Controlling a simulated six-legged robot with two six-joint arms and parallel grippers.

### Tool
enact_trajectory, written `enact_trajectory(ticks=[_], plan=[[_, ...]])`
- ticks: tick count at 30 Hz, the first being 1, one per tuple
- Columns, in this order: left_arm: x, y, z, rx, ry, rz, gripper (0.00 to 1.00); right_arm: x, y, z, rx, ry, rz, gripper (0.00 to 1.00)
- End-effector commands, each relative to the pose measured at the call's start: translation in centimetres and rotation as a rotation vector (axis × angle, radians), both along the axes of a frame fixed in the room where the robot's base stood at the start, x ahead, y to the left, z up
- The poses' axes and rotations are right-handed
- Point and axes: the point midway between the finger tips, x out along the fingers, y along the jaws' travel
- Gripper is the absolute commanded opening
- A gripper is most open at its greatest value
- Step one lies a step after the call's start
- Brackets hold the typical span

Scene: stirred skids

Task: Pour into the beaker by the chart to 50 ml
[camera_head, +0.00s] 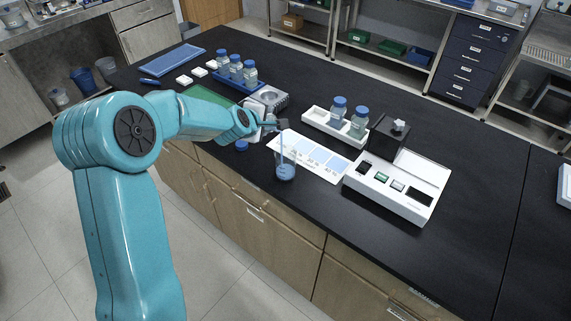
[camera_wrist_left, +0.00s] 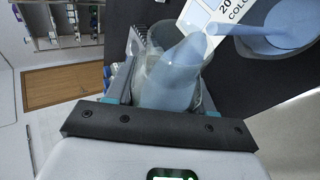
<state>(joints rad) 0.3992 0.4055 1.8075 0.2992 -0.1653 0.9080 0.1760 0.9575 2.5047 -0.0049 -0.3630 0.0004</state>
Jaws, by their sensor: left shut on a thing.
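My left gripper (camera_head: 268,127) is shut on a clear vessel (camera_wrist_left: 172,75) holding pale blue liquid, raised and tilted above the counter. In the head view the arm and gripper mostly hide this vessel. A thin blue stream (camera_head: 281,145) runs down from it into the beaker (camera_head: 286,174), which stands upright near the counter's front edge. The stream (camera_wrist_left: 232,28) also shows in the left wrist view, entering the beaker (camera_wrist_left: 284,45). Blue liquid lies in the beaker; its level against any marks is too small to read. The white chart (camera_head: 315,157) with blue patches lies beside the beaker. My right gripper is not in view.
A blue cap (camera_head: 242,146) lies near the front edge. A white device (camera_head: 393,187) is right of the chart. A white tray (camera_head: 315,119) with two capped bottles stands behind it. A blue rack (camera_head: 226,82) of bottles and a grey device (camera_head: 268,98) stand further left.

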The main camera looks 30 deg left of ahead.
Motion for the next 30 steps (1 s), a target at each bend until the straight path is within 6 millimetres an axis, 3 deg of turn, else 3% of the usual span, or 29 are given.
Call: enact_trajectory(ticks=[30], plan=[[0.02, 0.06, 0.11, 0.037, -0.004, 0.000, 0.18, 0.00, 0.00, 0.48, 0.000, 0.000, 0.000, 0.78]])
